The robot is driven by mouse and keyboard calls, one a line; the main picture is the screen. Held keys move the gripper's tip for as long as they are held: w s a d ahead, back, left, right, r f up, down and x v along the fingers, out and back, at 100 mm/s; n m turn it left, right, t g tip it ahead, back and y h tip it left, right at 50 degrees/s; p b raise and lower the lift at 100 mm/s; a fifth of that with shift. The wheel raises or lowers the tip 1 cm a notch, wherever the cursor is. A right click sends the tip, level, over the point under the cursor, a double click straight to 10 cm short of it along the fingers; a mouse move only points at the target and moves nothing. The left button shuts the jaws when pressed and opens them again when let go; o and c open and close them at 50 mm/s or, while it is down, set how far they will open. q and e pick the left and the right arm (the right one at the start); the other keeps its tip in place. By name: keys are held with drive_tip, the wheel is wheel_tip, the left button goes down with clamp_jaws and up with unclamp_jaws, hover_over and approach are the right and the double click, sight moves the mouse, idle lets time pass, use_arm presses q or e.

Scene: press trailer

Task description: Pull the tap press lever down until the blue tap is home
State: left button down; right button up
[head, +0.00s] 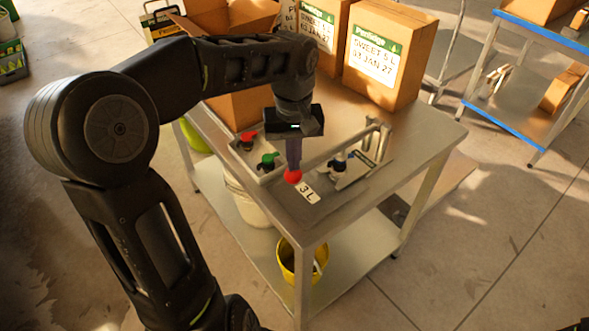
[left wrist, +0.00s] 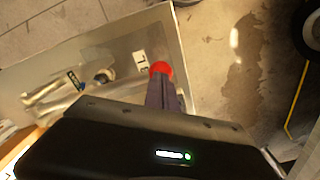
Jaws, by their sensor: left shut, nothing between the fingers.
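The lever's red ball knob (head: 293,176) sits near the front of the table. It also shows in the left wrist view (left wrist: 160,68). My left gripper (head: 294,165) points down with its fingers shut and empty, their tips right at the knob. I cannot tell whether they touch it. The press (head: 372,150), a low metal frame, stands to the right of the knob. The blue tap (head: 338,161), dark blue and white, is at the press; how far in it sits is too small to tell. The rest of the lever is hidden or unclear. My right gripper is not in view.
A tray (head: 270,178) holds a red tap (head: 248,137) and a green tap (head: 268,160), left of my gripper. A "3 L" card (head: 307,193) lies by the knob. Cardboard boxes (head: 410,55) fill the table's back. The front corner of the table (head: 310,228) is bare.

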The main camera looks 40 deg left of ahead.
use_arm(q)
wheel_tip(320, 180, up, 10)
drive_tip(key=p, duration=0.5)
drive_tip(key=shift+p, duration=0.35)
idle(0.5)
